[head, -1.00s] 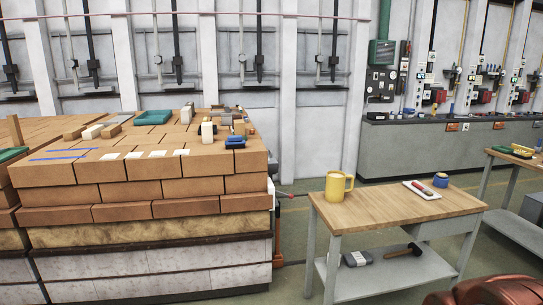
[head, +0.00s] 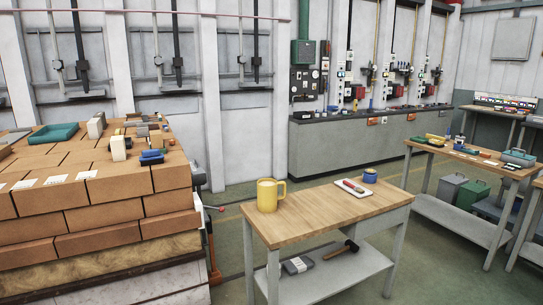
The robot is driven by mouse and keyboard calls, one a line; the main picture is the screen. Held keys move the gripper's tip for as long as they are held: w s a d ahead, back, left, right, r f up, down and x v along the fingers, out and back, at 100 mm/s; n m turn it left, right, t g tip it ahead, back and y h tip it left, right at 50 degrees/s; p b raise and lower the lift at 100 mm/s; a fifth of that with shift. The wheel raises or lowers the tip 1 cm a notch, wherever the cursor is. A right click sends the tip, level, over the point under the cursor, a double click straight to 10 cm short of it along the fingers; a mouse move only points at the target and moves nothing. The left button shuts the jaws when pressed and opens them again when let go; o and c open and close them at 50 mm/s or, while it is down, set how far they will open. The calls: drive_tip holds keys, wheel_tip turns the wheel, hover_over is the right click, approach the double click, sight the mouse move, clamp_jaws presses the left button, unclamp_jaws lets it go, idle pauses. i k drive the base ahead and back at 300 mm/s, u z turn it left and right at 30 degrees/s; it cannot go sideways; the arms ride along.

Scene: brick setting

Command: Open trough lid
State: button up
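I cannot pick out a trough with a lid for certain in the head view. A grey box (head: 449,188) and a green box (head: 472,194) with a handle on top stand under the right-hand bench. They are small in view, and I cannot tell whether either is the trough. My gripper is not in view.
A wooden-topped workbench (head: 325,211) stands in front, with a yellow mug (head: 268,196) and a blue round container (head: 370,176) on it. A large brick stack (head: 95,205) fills the left. Another bench (head: 465,157) stands right. Green floor (head: 425,262) between the benches is clear.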

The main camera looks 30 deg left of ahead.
sight(196, 169)
drive_tip(key=z, duration=0.25)
drive_tip(key=i, duration=6.1)
drive_tip(key=u, duration=2)
drive_tip(key=i, duration=2.6)
drive_tip(key=u, duration=0.9)
